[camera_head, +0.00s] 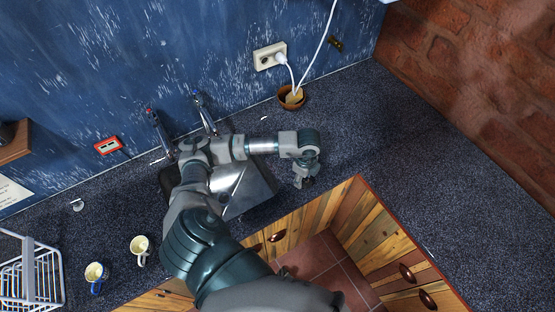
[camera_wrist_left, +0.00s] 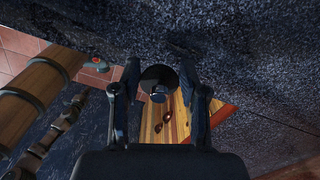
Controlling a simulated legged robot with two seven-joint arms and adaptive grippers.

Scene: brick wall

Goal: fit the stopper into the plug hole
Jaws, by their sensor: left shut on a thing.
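My left gripper (camera_head: 305,182) hangs over the counter just right of the metal sink (camera_head: 248,192), near the counter's front edge. It is shut on a dark round stopper, which shows between the fingertips in the left wrist view (camera_wrist_left: 158,76). In the head view the stopper is too small and dark to make out. My left arm crosses over the sink and covers much of it. The plug hole is hidden in the head view and does not show in the wrist view. My right gripper is not in view.
Two taps (camera_head: 160,130) (camera_head: 204,112) stand behind the sink. Two mugs (camera_head: 95,275) (camera_head: 140,248) and a white wire rack (camera_head: 35,270) are at the lower left. A brown bowl (camera_head: 291,98) sits near the wall socket (camera_head: 270,57). The counter to the right is clear.

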